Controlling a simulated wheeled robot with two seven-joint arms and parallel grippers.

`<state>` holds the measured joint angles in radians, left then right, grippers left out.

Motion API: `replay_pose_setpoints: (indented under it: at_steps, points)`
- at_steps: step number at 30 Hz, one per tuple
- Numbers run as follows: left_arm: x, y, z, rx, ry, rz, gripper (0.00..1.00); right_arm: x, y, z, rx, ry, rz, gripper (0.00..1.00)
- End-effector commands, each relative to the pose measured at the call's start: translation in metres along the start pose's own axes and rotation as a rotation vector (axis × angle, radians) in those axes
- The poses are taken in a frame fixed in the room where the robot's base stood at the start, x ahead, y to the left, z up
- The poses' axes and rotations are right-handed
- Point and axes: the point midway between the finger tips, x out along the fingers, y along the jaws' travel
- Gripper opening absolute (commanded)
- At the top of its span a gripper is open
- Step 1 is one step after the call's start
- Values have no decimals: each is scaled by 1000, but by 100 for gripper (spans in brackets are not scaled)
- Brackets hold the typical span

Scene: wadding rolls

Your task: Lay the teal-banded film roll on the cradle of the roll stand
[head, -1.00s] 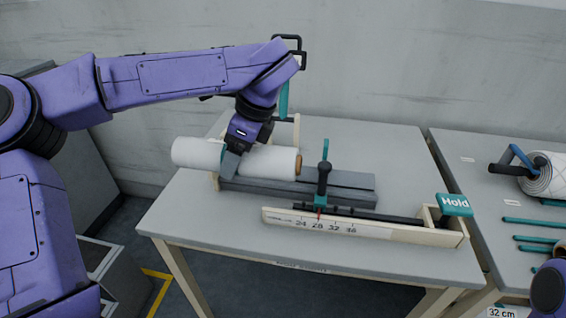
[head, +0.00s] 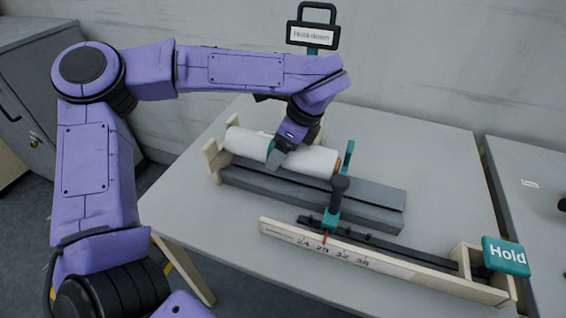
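A white roll with a brown core end (head: 312,160) lies along the back of the roll stand, its left end just inside the pale wooden end piece (head: 213,162). The stand has a long grey bed (head: 310,198) in front of the roll. Whether the roll rests fully on the cradle cannot be seen. My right gripper is out of view.
A teal slider with a black knob (head: 333,205) stands on the numbered wooden rail (head: 385,270) in front. A teal "Hold" block (head: 506,256) is at its right end. A "Hold-down" sign (head: 312,35) rises behind my arm. The table's left front is clear.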

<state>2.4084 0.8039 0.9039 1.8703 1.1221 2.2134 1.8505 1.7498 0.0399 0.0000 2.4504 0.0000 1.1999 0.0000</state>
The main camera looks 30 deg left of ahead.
Motion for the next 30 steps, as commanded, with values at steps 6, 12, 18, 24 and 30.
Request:
replay_pose_setpoints:
  at_steps: [6,12,18,24,30]
  points:
    - [25,0,-10,0,1,0,16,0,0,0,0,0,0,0]
    - [38,0,-16,-3,1,-3,16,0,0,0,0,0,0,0]
    - [41,0,-17,-3,1,-3,16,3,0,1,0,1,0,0]
    - [46,0,-19,-2,1,-3,16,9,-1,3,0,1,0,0]
    - [52,0,-22,1,-1,1,16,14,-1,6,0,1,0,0]
